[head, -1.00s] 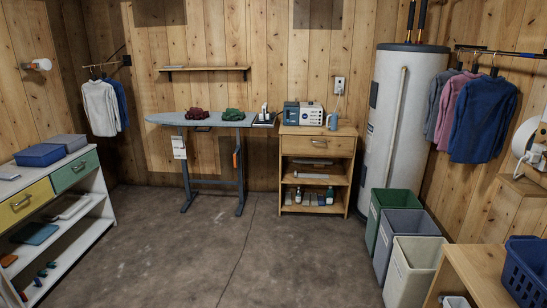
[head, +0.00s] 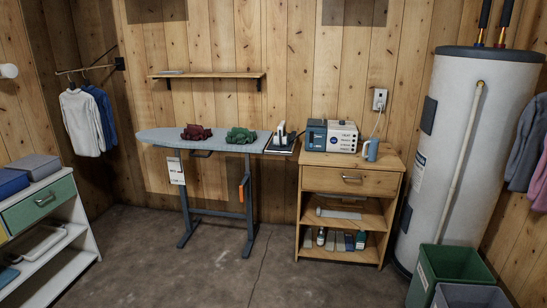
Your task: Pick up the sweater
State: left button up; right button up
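No single garment is clearly marked out as the sweater. A crumpled dark red bundle (head: 196,132) and a crumpled green bundle (head: 241,135) lie side by side on the grey ironing board (head: 165,137); they look like cloth. A white long-sleeved top (head: 82,124) and a blue one (head: 103,112) hang on a rail in the left corner. At the right edge hang a grey garment (head: 526,145) and a pink one (head: 541,185), both cut off by the frame. Neither of my grippers is in view.
An iron (head: 281,137) stands at the board's right end. A wooden cabinet (head: 325,181) with a boxy machine (head: 331,136) and blue mug (head: 371,150) stands beside it. A water heater (head: 460,140), bins (head: 450,266) and a left shelf unit (head: 60,205) flank clear concrete floor (head: 215,270).

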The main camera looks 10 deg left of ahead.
aim_at(195, 132)
jog(key=i+u, duration=0.3)
jog(key=i, duration=0.65)
jog(key=i+l+u, duration=0.1)
jog(key=i+u, duration=0.25)
jog(key=i, duration=0.55)
